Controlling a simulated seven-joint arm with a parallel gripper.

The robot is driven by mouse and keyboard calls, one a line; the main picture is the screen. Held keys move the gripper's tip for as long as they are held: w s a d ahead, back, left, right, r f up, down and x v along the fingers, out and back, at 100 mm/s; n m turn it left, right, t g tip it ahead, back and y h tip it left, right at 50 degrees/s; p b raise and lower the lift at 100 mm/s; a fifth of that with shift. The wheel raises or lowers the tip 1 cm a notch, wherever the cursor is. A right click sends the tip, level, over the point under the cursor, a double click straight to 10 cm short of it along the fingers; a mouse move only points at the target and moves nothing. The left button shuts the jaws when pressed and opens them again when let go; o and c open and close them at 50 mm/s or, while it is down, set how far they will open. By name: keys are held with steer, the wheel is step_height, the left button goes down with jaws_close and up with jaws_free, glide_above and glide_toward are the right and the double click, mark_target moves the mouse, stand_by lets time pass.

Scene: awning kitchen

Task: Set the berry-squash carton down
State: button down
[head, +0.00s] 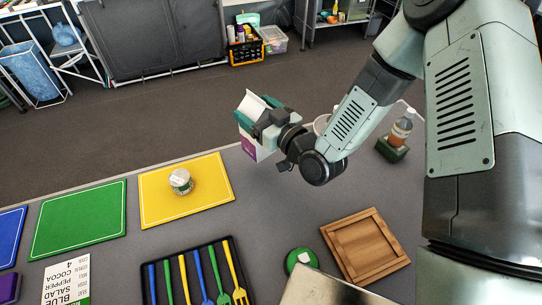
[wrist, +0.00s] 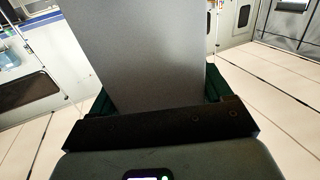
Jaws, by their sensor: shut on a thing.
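The berry-squash carton (head: 249,148) is white with a purple patch low on its side. My gripper (head: 258,113) is shut on it, at the back edge of the table. The carton is tilted a little in the head view, and I cannot tell whether its base touches the table. In the wrist view, the carton's plain grey-looking face (wrist: 145,50) rises between the green fingers of my gripper (wrist: 158,95) and hides much of what lies beyond.
A yellow mat (head: 210,170) holds a small jar (head: 181,181). A green mat (head: 80,220) lies left of it. In front are a black cutlery tray (head: 147,292), a green round item (head: 301,259) and a wooden tray (head: 330,232). A bottle (head: 401,128) stands right. The table's middle is clear.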

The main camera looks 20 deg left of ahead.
steer(key=w+v, duration=0.1)
steer(key=v, duration=0.9)
step_height(320, 180, down, 9)
steer(key=d, duration=0.1)
steer(key=shift+s+g, duration=0.3)
steer(key=shift+s, duration=0.05)
steer(key=shift+f, duration=0.25)
jaws_free()
steer(key=shift+d, duration=0.1)
steer(key=v, duration=1.2)
